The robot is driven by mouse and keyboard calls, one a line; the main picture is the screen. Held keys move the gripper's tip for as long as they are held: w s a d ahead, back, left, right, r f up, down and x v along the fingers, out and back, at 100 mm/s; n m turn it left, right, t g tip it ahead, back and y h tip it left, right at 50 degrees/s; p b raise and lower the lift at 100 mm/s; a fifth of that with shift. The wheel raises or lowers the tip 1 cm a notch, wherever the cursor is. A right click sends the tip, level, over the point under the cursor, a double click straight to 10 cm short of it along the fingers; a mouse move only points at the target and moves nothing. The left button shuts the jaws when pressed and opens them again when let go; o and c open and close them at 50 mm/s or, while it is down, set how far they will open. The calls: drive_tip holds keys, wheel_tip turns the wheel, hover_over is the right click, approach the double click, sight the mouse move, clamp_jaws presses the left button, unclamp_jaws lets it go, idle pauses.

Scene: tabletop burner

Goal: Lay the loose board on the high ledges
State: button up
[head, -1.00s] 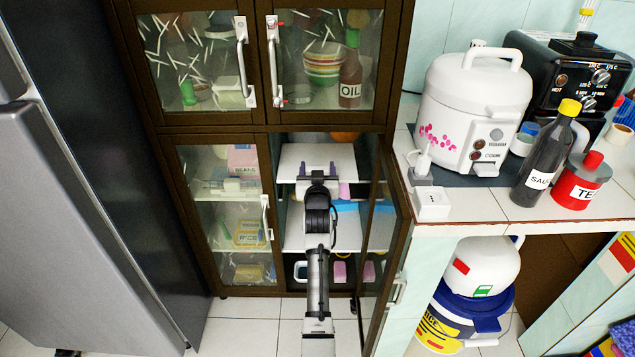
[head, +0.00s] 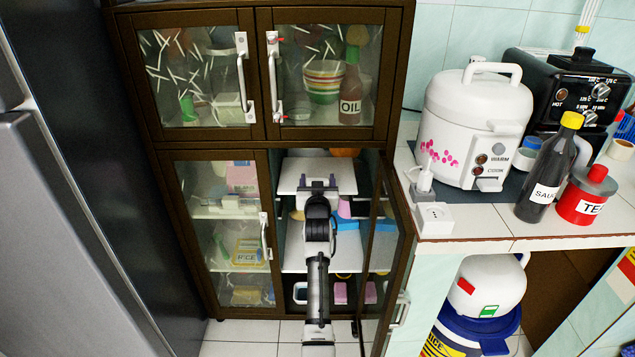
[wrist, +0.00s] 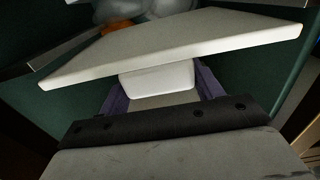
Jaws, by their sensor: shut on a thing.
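The loose board (head: 300,173) is a white panel inside the open right lower bay of the brown cabinet. In the wrist view the board (wrist: 180,45) spans ahead of me, tilted in the picture with its right side higher. My gripper (head: 318,184) is at its near edge. In the wrist view my gripper (wrist: 153,90) has its purple fingers on both sides of a white block (wrist: 157,79) under the board's near edge, and is shut on it. A narrow dark strip (wrist: 70,52), perhaps a ledge, shows on the left bay wall. The right ledge cannot be made out.
The glass door (head: 388,250) stands open just right of my arm. A lower white shelf (head: 294,258) carries blue and yellow items. An orange thing (wrist: 117,27) and a grey, blurred thing lie beyond the board. The counter with the rice cooker (head: 472,125) is right.

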drive_tip(key=shift+f+b, duration=0.4)
drive_tip(key=shift+f, duration=0.05)
drive_tip(key=o, duration=1.5)
drive_tip(key=shift+f, duration=0.1)
drive_tip(key=shift+s, duration=0.1)
drive_tip(key=shift+s+p, duration=0.55)
drive_tip(key=shift+p, duration=0.05)
drive_tip(key=s+p, duration=0.5)
drive_tip(key=s, duration=0.7)
drive_tip(key=shift+s+p, duration=0.35)
drive_tip(key=shift+p, duration=0.05)
